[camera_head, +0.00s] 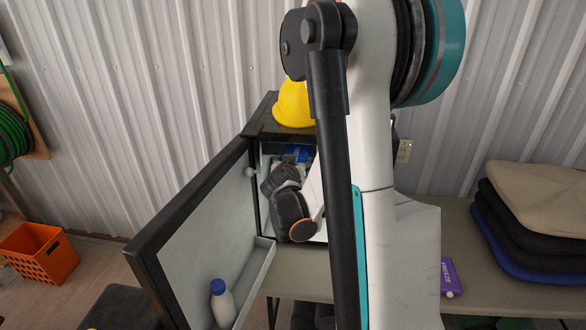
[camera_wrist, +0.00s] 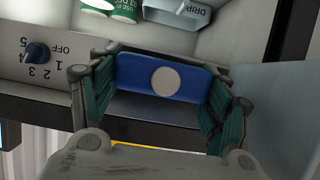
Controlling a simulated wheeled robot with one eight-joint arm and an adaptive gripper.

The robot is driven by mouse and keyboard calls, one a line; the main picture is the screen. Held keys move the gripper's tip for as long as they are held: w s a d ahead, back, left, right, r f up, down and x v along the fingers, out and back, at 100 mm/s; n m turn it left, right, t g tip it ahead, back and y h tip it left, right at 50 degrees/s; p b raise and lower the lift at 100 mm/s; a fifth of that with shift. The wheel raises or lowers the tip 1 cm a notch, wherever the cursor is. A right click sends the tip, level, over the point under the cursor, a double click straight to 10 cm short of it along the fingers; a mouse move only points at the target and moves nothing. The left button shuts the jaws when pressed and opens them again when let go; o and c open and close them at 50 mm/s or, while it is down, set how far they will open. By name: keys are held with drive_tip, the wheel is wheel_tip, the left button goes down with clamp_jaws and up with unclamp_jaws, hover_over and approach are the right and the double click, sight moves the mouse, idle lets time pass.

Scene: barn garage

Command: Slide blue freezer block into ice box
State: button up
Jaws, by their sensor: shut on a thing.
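The blue freezer block (camera_wrist: 128,72), with a white disc on its face, sits between the green-padded fingers of my gripper (camera_wrist: 163,86) in the wrist view. The gripper is shut on it, one finger at each end. In the head view my wrist reaches into the open small fridge (camera_head: 262,125). A blue patch (camera_head: 297,152) shows inside, above the wrist; I cannot tell surely whether it is the held block. My arm hides much of the interior. I cannot clearly make out the ice box opening.
The fridge door (camera_head: 205,225) stands open at left, with a white bottle (camera_head: 222,305) on its shelf. A dial (camera_wrist: 37,53) and a DRIP tray (camera_wrist: 178,14) are close to the gripper. A yellow helmet (camera_head: 291,104) rests on top. A purple pack (camera_head: 449,276) lies at right.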

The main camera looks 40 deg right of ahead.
drive_tip(key=shift+w+d+f+b, duration=0.25)
drive_tip(key=shift+w+d+b, duration=0.1)
drive_tip(key=shift+w+d, duration=1.05)
drive_tip(key=shift+w+d+f+b, duration=0.2)
drive_tip(key=shift+w+d+b, duration=0.15)
drive_tip(key=shift+w+d, duration=1)
drive_tip(key=shift+s+d, duration=0.2)
drive_tip(key=shift+d, duration=0.1)
drive_tip(key=o, duration=1.6)
drive_tip(key=shift+v, duration=3.85)
drive_tip(key=shift+w, duration=0.1)
